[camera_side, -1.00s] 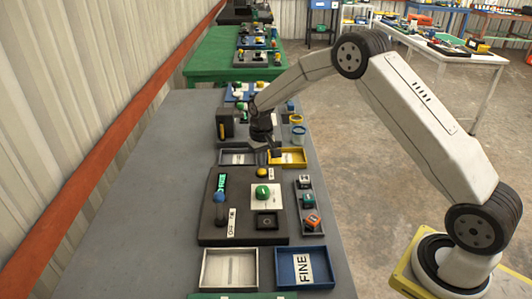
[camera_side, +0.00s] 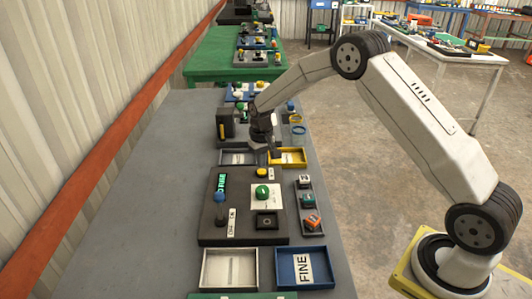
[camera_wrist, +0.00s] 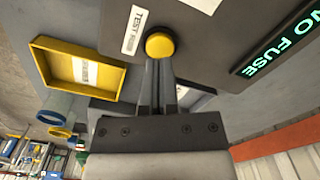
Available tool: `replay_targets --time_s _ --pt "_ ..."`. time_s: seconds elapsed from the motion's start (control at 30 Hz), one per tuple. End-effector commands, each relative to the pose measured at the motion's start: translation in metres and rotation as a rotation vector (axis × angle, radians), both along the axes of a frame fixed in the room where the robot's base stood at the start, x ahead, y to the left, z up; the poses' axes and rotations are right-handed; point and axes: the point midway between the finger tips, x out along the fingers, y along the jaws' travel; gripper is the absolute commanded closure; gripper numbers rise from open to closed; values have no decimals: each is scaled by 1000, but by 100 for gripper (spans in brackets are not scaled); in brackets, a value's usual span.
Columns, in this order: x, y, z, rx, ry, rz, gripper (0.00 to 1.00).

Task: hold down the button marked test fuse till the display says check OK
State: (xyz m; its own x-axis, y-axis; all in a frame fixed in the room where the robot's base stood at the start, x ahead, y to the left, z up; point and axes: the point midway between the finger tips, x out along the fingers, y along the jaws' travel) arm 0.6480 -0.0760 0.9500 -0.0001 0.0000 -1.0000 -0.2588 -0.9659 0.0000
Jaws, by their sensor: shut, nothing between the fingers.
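The yellow test button (camera_wrist: 160,43) sits on the dark panel beside a white label (camera_wrist: 137,30) that reads TEST, its second word harder to read. The button also shows in the side view (camera_side: 261,172). A display (camera_wrist: 280,40) on the panel reads NO FUSE in green; in the side view it is small (camera_side: 221,182). My gripper (camera_wrist: 160,68) is shut and empty, its fingertips at the near edge of the button in the wrist view. I cannot tell whether they touch it. In the side view my gripper (camera_side: 276,155) is just behind the panel's far edge.
A yellow tray (camera_wrist: 42,62) lies beside the panel. A green knob (camera_side: 262,191) and a blue-knobbed lever (camera_side: 219,197) rise from the panel. A grey rack (camera_side: 311,233) with several blocks stands to its right. A blue tray (camera_side: 282,283) and a white-rimmed tray (camera_side: 204,270) lie in front.

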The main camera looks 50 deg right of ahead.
Motion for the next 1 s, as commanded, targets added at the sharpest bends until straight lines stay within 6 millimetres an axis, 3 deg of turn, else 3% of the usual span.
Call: replay_targets --time_s 1.0 --pt "0 0 -11 0 0 0 100"
